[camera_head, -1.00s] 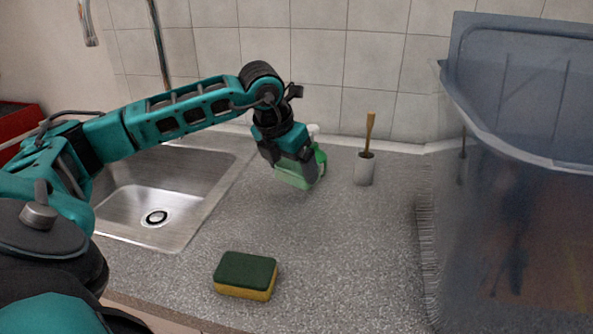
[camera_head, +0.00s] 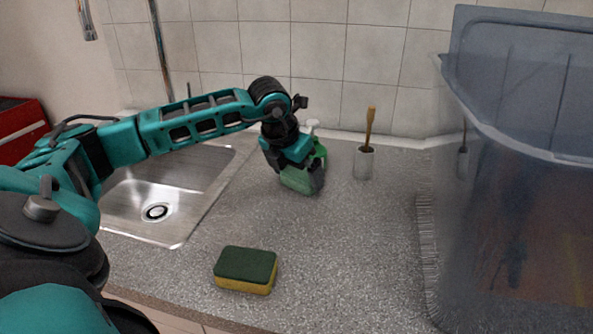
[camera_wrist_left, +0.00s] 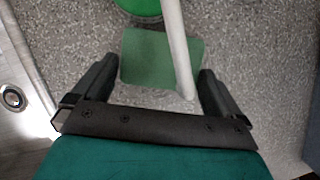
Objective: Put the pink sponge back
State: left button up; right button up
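No pink sponge shows in either view. A sponge with a dark green top and yellow base (camera_head: 246,270) lies flat on the counter near the front edge. My left gripper (camera_head: 296,183) is low over the counter at a green object with a white top (camera_head: 318,155), right of the sink. In the left wrist view, my left gripper's fingers (camera_wrist_left: 158,82) are wide apart, with a pale green block-like shape (camera_wrist_left: 150,62) between or below them. A white rod (camera_wrist_left: 179,45) crosses that shape. I cannot tell whether the fingers touch it. My right gripper is not in view.
A steel sink (camera_head: 190,185) is to the left, with a tap behind it. A large translucent bin (camera_head: 500,220) fills the right side. The counter's middle (camera_head: 350,250) is clear.

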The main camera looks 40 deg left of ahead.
pick_arm(q)
jog(key=v, duration=1.2)
jog(key=shift+r+p, duration=0.2)
jog(key=shift+p, duration=0.25)
jog(key=shift+w, duration=0.1)
